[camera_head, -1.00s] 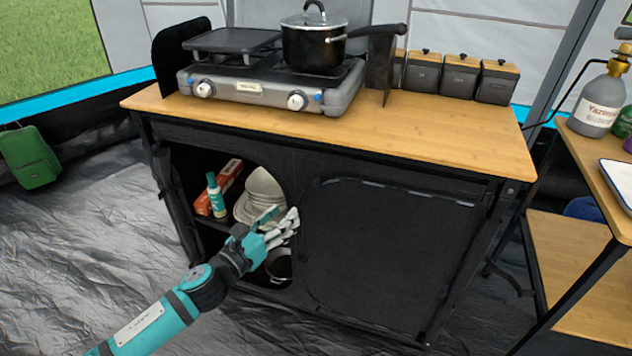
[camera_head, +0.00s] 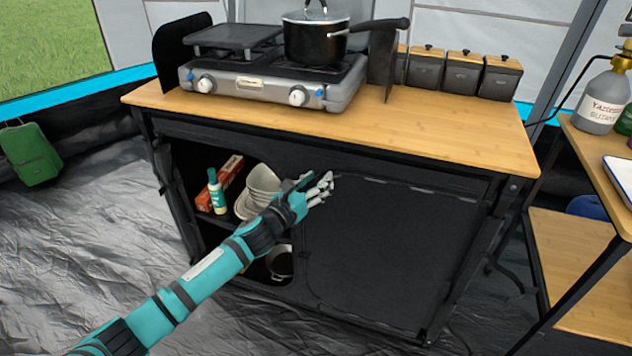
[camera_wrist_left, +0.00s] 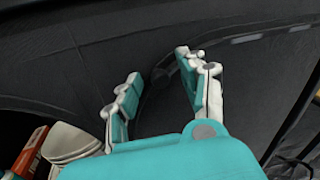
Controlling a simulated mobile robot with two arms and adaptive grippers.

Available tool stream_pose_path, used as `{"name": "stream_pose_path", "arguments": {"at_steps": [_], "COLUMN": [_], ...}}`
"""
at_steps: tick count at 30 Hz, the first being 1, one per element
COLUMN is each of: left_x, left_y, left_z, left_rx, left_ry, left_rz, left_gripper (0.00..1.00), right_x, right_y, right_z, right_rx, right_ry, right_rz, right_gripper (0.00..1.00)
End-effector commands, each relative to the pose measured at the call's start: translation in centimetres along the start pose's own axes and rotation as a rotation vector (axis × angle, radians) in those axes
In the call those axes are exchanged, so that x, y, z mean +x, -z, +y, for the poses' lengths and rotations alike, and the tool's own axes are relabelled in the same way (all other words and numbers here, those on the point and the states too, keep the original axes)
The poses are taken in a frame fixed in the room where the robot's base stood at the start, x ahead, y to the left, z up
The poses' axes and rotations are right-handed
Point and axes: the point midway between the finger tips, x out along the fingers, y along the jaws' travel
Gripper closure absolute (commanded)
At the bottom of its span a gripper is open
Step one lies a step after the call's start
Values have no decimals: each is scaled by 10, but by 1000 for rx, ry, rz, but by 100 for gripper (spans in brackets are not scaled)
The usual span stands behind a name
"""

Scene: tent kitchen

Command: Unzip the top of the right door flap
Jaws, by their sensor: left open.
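The right door flap (camera_head: 385,255) is a black fabric panel on the front of the cabinet. It hangs closed, and a zipper seam with light dashes runs along its top edge. My left gripper (camera_head: 327,188) is at the flap's top left corner in the head view. In the left wrist view my left gripper (camera_wrist_left: 158,82) is open and empty, with the curved seam of the flap (camera_wrist_left: 235,85) passing behind and between its fingers. I cannot tell whether a finger touches the fabric. The zipper pull is too small to make out. My right gripper is not in view.
The left opening of the cabinet shows stacked bowls (camera_head: 262,186), a bottle (camera_head: 216,195), a red box (camera_head: 232,170) and a dark pot (camera_head: 280,262). A stove (camera_head: 270,82) stands on the wooden counter (camera_head: 440,130) above. A side shelf (camera_head: 570,270) stands at the right.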

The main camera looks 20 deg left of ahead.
Motion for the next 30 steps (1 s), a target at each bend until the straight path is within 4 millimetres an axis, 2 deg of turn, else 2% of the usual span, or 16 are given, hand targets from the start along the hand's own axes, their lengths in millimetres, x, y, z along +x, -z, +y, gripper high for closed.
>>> {"name": "stream_pose_path", "arguments": {"at_steps": [2, 12, 25, 30], "left_x": [0, 0, 0, 2], "left_y": [0, 0, 0, 1], "left_z": [0, 0, -1, -11], "left_rx": [0, 0, 0, -1], "left_ry": [0, 0, 1, 3], "left_rz": [0, -1, -1, -1], "left_gripper": [58, 100, 100, 100], "right_x": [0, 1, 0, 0], "right_y": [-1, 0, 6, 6], "right_z": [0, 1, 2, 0], "right_rx": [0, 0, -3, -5], "right_ry": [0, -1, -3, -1], "right_rz": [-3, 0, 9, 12], "right_gripper": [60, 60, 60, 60]}}
